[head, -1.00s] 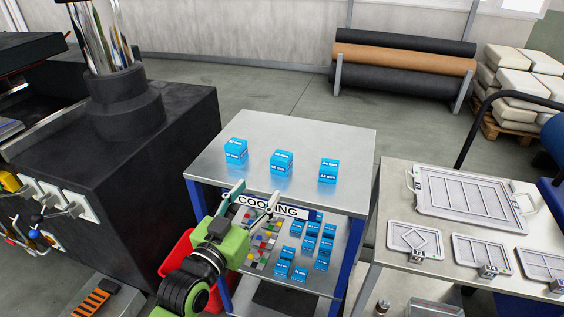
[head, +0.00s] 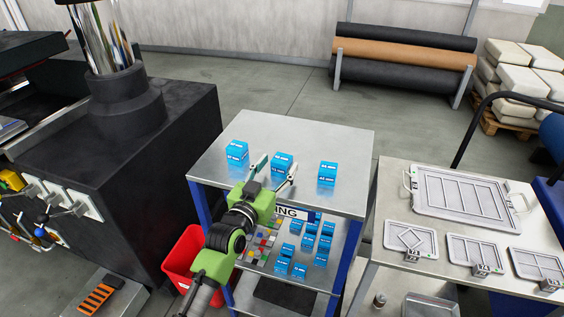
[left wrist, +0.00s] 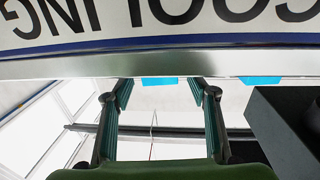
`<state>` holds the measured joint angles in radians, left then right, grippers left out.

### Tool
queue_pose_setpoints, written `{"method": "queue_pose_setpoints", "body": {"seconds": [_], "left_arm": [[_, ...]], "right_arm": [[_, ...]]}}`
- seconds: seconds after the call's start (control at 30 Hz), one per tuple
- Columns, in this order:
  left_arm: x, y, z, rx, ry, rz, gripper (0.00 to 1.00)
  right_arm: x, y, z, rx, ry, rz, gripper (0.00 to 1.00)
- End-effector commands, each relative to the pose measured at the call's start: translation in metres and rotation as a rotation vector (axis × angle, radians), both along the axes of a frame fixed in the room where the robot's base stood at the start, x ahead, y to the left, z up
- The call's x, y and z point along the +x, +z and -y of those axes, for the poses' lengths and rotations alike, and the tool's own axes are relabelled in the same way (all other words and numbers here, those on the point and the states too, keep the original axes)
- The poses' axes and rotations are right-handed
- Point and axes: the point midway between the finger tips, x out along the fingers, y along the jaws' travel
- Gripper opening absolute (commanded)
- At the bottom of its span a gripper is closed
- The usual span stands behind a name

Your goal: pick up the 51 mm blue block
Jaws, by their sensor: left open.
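Three blue blocks stand in a row on the metal top of the rack (head: 330,135): a left one (head: 237,153), a middle one (head: 281,163) and a right one (head: 327,173). Their printed sizes are too small to read surely, so I cannot tell which is 51 mm. My left gripper (head: 280,162) is open and empty at the front edge of the top, its fingers pointing toward the middle block. In the left wrist view, a blue block (left wrist: 160,81) shows between the open fingertips (left wrist: 161,88), and another (left wrist: 260,80) to the right. My right gripper is out of view.
The sign (head: 292,212) is on the rack's front, partly hidden by my gripper. Smaller blue blocks (head: 300,252) lie on the shelf below. A red bin (head: 183,257) is at left. A table with trays (head: 470,197) stands at right.

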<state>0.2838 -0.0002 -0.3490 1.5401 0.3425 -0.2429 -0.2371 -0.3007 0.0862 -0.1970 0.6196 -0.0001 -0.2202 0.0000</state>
Motion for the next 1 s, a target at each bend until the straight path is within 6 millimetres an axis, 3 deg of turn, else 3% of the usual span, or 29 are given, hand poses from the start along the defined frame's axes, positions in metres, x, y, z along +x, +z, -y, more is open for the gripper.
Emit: {"method": "queue_pose_setpoints", "body": {"seconds": [0.3, 0.37, 0.5, 0.87, 1.0], "left_arm": [[0.004, 0.000, 0.002, 0.000, 0.000, 0.000, 0.53], [0.004, 0.000, 0.002, 0.000, 0.000, 0.000, 0.40], [0.004, 0.000, 0.002, 0.000, 0.000, 0.000, 0.03], [0.004, 0.004, 0.002, -0.002, 0.000, 0.005, 0.02], [0.004, 0.013, 0.003, -0.003, -0.001, 0.007, 0.02]], "right_arm": [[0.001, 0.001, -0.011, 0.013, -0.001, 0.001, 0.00], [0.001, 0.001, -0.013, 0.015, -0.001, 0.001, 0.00], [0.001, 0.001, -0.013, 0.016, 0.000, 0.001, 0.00], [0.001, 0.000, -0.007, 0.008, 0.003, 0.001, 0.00], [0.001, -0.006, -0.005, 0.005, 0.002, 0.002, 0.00]]}}
